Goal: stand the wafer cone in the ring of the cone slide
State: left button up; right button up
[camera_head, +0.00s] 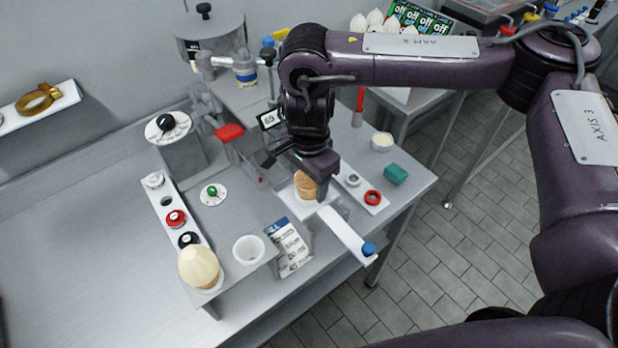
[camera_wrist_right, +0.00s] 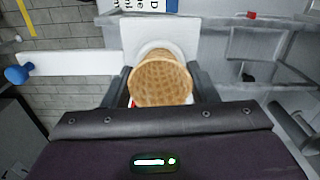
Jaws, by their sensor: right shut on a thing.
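The tan wafer cone (camera_head: 306,186) is between the fingers of my right gripper (camera_head: 304,177), which is shut on it. In the right wrist view a white rounded edge, seemingly the slide's ring (camera_wrist_right: 155,46), shows just behind the cone. I cannot tell whether the cone's tip is inside it. My left gripper is out of view.
A blue-white carton (camera_head: 288,247) is left of the slide. A white strip with a red ring (camera_head: 373,197) and a green block (camera_head: 396,174) are at right. Bare counter lies at left.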

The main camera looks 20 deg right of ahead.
jog(key=shift+f, duration=0.2)
jog(key=shift+o, duration=1.1)
jog(key=o, duration=0.5)
jog(key=shift+o, duration=0.2)
jog(key=shift+r, duration=0.1)
notch_tip(320, 180, up, 8)
jog(key=shift+f, duration=0.2)
